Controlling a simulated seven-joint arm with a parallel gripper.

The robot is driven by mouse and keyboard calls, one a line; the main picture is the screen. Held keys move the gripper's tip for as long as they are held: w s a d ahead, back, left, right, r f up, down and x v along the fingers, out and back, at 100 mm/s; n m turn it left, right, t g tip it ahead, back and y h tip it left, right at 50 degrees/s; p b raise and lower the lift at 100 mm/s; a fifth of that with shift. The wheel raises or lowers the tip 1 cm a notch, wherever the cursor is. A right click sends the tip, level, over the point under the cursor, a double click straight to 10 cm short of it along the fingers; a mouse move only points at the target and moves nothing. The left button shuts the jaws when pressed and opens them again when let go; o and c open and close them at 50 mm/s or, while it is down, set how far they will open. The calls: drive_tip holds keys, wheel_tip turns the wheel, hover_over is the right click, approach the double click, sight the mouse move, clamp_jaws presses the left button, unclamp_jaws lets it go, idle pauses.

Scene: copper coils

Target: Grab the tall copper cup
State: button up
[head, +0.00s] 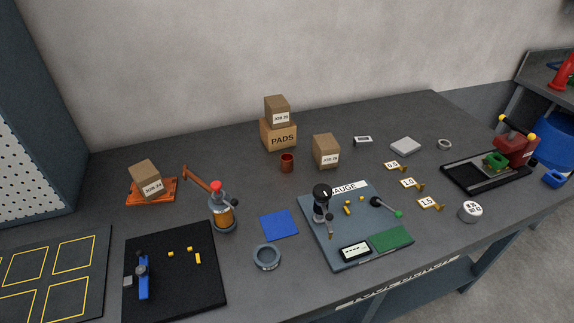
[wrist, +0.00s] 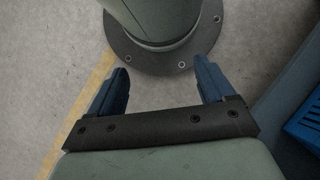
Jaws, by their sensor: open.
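A small copper cup (head: 287,163) stands upright on the dark workbench near its middle, in front of the stacked cardboard boxes and left of another box. It is the only copper cup that I can make out in the head view. My gripper (wrist: 162,80) shows only in the wrist view. Its two blue fingers are wide apart with nothing between them. It is over the floor, near a round grey-green base with a bolted flange, away from the cup. The wrist view does not show the cup or the bench top.
Stacked boxes (head: 279,134) stand behind the cup, and a box (head: 326,151) stands close on its right. A gauge board (head: 340,255), a blue square (head: 279,225), a grey ring (head: 267,257) and an amber-filled dispenser (head: 221,208) lie nearer. Bench left of the cup is fairly clear.

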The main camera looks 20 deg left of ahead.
drive_tip(key=shift+c, duration=0.6)
drive_tip(key=shift+w, duration=0.1)
